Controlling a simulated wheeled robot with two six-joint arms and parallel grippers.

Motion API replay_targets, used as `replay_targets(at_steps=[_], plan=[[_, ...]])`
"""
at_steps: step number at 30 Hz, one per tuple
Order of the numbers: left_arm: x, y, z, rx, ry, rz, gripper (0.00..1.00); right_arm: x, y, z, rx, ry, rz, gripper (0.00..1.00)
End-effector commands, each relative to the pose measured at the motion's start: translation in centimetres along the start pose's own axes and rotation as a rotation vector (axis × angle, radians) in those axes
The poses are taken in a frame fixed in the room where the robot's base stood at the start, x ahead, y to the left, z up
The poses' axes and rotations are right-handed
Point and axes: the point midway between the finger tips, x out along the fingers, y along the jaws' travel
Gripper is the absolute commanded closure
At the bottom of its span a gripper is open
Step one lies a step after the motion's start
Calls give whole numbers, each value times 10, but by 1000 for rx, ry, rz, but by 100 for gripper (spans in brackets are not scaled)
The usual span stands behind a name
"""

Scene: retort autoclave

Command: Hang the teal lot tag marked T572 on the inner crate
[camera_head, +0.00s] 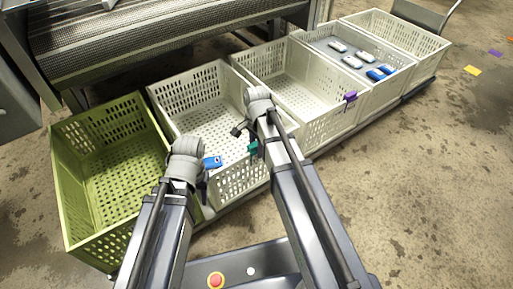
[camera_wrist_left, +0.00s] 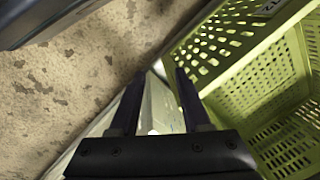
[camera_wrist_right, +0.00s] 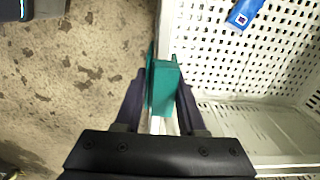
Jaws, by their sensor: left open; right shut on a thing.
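The teal tag (camera_wrist_right: 163,88) is between the fingers of my right gripper (camera_wrist_right: 158,98), which is shut on it. It sits at the front rim of the white crate (camera_wrist_right: 215,110) beside the green one. Whether it hooks over the rim is unclear, and I cannot read its marking. In the head view the teal tag (camera_head: 252,147) shows small below my right wrist. My left gripper (camera_wrist_left: 158,82) is open and empty, near the corner where the green crate (camera_wrist_left: 250,65) meets the white crate; in the head view its fingers are mostly hidden.
A blue item (camera_head: 212,162) with a printed label lies in the same white crate. A purple tag (camera_head: 350,96) hangs on the rim of a white crate further right. Another crate holds several white and blue packs. A conveyor (camera_head: 140,40) stands behind; open floor lies right.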

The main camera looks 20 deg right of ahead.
Motion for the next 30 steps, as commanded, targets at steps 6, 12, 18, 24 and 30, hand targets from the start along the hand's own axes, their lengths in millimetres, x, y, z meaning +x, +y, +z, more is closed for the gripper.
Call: replay_targets(at_steps=[6,12,18,24,30], plan=[[1,0,0,0,0,0,52,1,0,0,0,0,0,100],[1,0,0,0,0,0,52,1,0,0,0,0,0,46],[1,0,0,0,0,0,52,1,0,0,0,0,0,26],[1,0,0,0,0,0,52,1,0,0,0,0,0,26],[-4,0,0,0,2,0,52,-4,0,0,0,0,0,26]])
